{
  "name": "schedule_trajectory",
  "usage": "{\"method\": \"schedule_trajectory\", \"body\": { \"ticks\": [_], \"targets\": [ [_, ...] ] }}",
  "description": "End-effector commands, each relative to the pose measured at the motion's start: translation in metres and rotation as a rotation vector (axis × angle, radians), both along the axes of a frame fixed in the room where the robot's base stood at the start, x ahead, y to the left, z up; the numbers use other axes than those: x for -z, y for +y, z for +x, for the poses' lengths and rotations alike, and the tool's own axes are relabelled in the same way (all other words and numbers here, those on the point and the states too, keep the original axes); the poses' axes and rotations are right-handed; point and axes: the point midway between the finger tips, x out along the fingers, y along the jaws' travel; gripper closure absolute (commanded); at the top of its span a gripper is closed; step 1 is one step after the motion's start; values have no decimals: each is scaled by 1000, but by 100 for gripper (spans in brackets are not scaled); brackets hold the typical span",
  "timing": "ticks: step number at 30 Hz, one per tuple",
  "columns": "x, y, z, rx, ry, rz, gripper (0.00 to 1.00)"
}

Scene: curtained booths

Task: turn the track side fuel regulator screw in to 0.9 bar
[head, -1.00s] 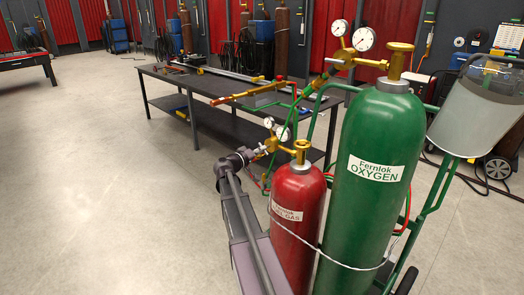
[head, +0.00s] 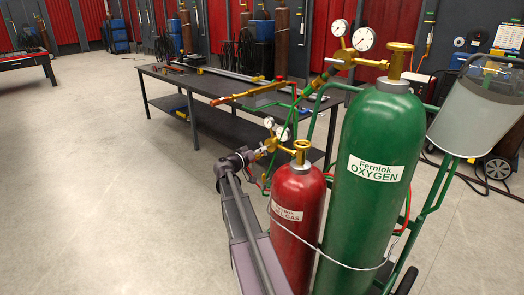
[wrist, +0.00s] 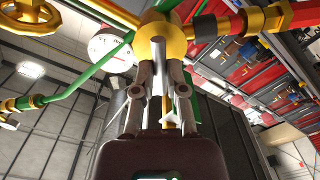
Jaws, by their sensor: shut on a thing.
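The fuel regulator (head: 269,146) is a brass body on the red fuel gas cylinder (head: 297,205), with two small white gauges (head: 282,132) above it. My gripper (head: 255,155) is at its left side, at the end of my arm. In the wrist view, my gripper's two fingers (wrist: 158,68) are closed on the pale adjusting screw (wrist: 157,58), which points into the round brass regulator body (wrist: 162,32). One gauge (wrist: 111,49) shows at the upper left there, seen obliquely. I cannot read the pressure on any dial.
A tall green oxygen cylinder (head: 372,175) with its own gauges stands right of the red one, on a green cart. A dark workbench (head: 225,85) with tools is behind. The floor (head: 100,200) to the left is clear.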

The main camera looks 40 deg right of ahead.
Motion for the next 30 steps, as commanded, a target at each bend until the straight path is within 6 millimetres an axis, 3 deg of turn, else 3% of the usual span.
{"method": "schedule_trajectory", "body": {
  "ticks": [11,24,30],
  "targets": [
    [0,0,1,-3,-18,1,100],
    [0,0,1,-3,-289,22,100],
    [0,0,1,-3,-315,24,100]
  ]
}}
